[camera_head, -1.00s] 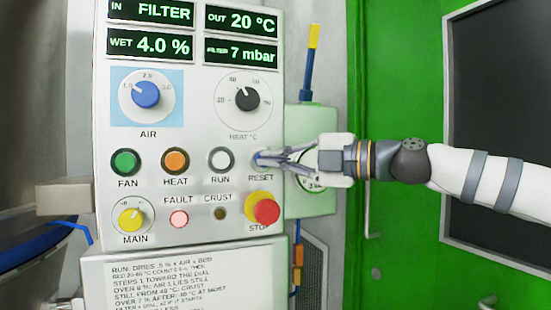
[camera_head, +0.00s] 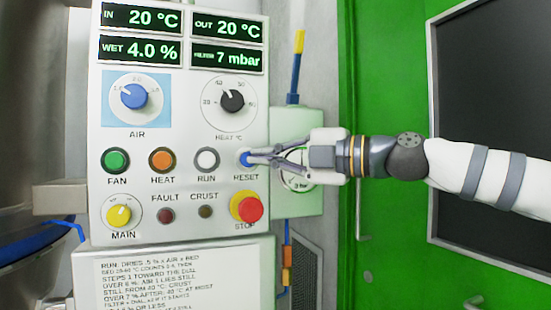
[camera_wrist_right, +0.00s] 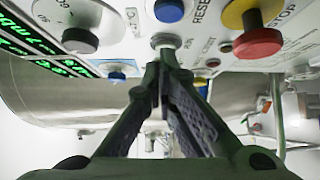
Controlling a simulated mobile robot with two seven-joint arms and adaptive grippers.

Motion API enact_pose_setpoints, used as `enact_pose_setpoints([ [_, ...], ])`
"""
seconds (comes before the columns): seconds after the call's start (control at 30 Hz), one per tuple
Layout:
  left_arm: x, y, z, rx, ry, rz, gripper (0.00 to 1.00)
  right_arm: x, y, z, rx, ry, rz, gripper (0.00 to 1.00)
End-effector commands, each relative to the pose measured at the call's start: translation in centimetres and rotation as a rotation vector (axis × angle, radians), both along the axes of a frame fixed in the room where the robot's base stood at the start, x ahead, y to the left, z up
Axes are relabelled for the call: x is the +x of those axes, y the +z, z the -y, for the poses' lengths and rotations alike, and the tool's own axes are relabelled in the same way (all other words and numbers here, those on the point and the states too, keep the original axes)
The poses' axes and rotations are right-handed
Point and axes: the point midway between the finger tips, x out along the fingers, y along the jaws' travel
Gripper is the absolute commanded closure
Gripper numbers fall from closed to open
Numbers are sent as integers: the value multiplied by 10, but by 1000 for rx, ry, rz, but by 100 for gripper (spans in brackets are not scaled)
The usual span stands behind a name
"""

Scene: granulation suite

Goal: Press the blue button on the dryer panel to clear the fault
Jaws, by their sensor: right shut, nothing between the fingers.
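The blue RESET button (camera_head: 245,159) sits on the right side of the white dryer panel (camera_head: 187,196); it also shows in the wrist view (camera_wrist_right: 169,11). My right gripper (camera_head: 252,157) is shut and empty, reaching in from the right with its fingertips at the button's right edge. I cannot tell whether they touch it. In the wrist view, the fingertips (camera_wrist_right: 165,62) appear below the white RUN button (camera_wrist_right: 166,41). The FAULT lamp (camera_head: 165,216) is dark. The IN display (camera_head: 141,18) reads 20 °C. My left gripper is out of view.
The red STOP button (camera_head: 247,208) on its yellow base is just below RESET. The white RUN button also shows in the head view (camera_head: 206,160), left of RESET. A pale box with a gauge (camera_head: 312,199) stands beside the panel, before a green door (camera_head: 385,70).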

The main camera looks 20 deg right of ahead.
Motion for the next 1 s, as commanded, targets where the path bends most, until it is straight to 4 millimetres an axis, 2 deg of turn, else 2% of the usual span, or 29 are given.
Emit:
enact_pose_setpoints([
  [0.03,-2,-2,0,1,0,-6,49,-8,0,15,8,-7,2,100],
  [0.1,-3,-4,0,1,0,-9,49,-20,0,28,7,-8,3,100],
  [0.3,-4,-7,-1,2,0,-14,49,-50,1,58,7,-5,3,100],
  [0.4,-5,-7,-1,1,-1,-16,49,-59,1,68,6,-5,2,100],
  [0.57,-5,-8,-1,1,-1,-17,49,-65,1,73,5,-3,0,100],
  [1.0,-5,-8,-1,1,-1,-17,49,-65,2,73,4,-3,1,100],
])
